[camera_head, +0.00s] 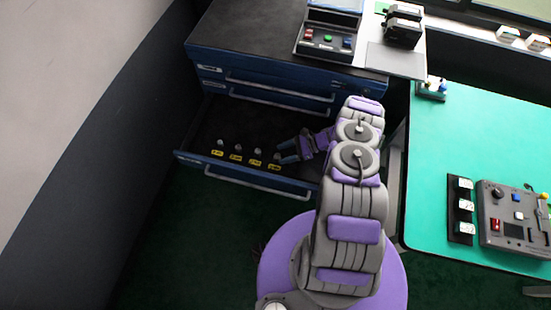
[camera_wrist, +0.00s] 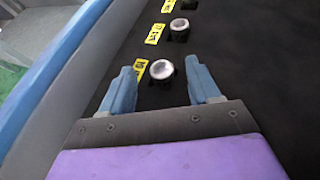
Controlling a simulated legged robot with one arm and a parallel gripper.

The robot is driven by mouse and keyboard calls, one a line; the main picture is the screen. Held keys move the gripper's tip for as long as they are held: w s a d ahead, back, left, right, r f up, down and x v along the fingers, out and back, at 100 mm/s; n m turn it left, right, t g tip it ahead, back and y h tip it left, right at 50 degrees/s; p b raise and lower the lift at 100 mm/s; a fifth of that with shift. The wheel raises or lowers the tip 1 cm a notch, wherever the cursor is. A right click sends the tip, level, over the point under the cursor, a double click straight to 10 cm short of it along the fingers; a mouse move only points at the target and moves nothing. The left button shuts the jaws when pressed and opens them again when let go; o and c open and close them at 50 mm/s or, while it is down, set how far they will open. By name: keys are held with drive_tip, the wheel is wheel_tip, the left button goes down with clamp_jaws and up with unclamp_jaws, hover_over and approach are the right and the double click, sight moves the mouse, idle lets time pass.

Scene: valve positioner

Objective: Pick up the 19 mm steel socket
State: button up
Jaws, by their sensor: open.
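Several small steel sockets stand in a row in the open drawer (camera_head: 195,161), each beside a yellow label. The label text is too small to read, so I cannot tell which is the 19 mm one. My gripper (camera_head: 282,153) is open at the rightmost socket (camera_head: 277,156) of the row. In the wrist view, my two blue fingers (camera_wrist: 163,85) stand on either side of the nearest socket (camera_wrist: 161,69), with a gap on both sides.
The drawer's blue front wall runs close on the left in the wrist view (camera_wrist: 70,60). The cabinet top (camera_head: 250,30) overhangs the drawer's back and carries a control box (camera_head: 328,38). A green table (camera_head: 440,150) stands on the right. The drawer floor's left part is free.

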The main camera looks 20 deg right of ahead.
drive_tip(key=x, duration=0.2)
drive_tip(key=shift+a+f, duration=0.2)
drive_tip(key=shift+f, duration=0.1)
drive_tip(key=d, duration=0.2)
drive_tip(key=shift+d, duration=0.4)
drive_tip(key=shift+c, duration=0.6)
drive_tip(key=a, duration=0.3)
drive_tip(key=c, duration=0.6)
drive_tip(key=shift+d, duration=0.1)
drive_tip(key=shift+c, duration=0.7)
drive_tip(key=shift+d, duration=0.3)
drive_tip(key=shift+c, duration=0.8)
drive_tip(key=shift+d+f, duration=0.1)
drive_tip(key=shift+d, duration=0.6)
clamp_jaws()
drive_tip(key=shift+a, duration=0.5)
